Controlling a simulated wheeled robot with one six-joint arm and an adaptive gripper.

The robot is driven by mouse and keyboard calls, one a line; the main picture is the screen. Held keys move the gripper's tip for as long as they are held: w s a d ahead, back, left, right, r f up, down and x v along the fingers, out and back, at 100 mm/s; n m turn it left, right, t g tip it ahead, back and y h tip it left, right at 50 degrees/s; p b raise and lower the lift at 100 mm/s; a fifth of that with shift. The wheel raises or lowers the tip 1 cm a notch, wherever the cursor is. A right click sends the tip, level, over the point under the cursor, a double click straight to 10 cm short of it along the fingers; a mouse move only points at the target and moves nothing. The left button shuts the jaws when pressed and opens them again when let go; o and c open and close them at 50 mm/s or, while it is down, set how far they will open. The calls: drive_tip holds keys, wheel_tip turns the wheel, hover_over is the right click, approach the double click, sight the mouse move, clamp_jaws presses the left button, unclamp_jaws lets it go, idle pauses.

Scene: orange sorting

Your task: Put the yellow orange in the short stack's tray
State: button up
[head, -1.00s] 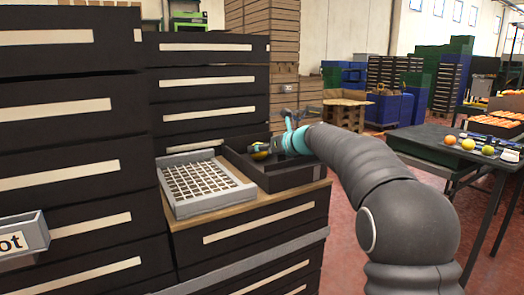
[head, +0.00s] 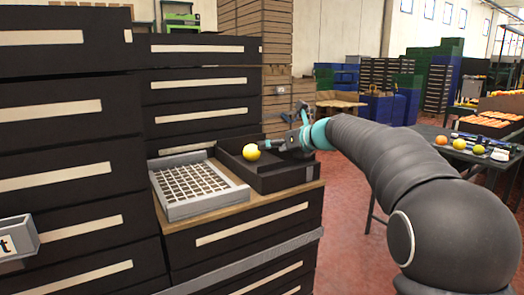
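The yellow orange (head: 251,152) shows within the outline of the black tray (head: 285,181) on top of the short stack (head: 250,226). I cannot tell whether it rests on the tray floor, which is partly hidden. My gripper (head: 267,146) reaches over the tray from the right, with its dark fingers just right of the orange. The orange is in nearly full view, and the fingers do not visibly wrap it. Their spacing and any contact are too small to make out.
A grey grid tray (head: 198,190) lies left of the black tray on the same stack. Taller dark stacks (head: 62,150) stand to the left and behind. A dark table (head: 440,140) with several fruits is at the right. Red floor lies between.

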drive_tip(key=shift+v, duration=1.8)
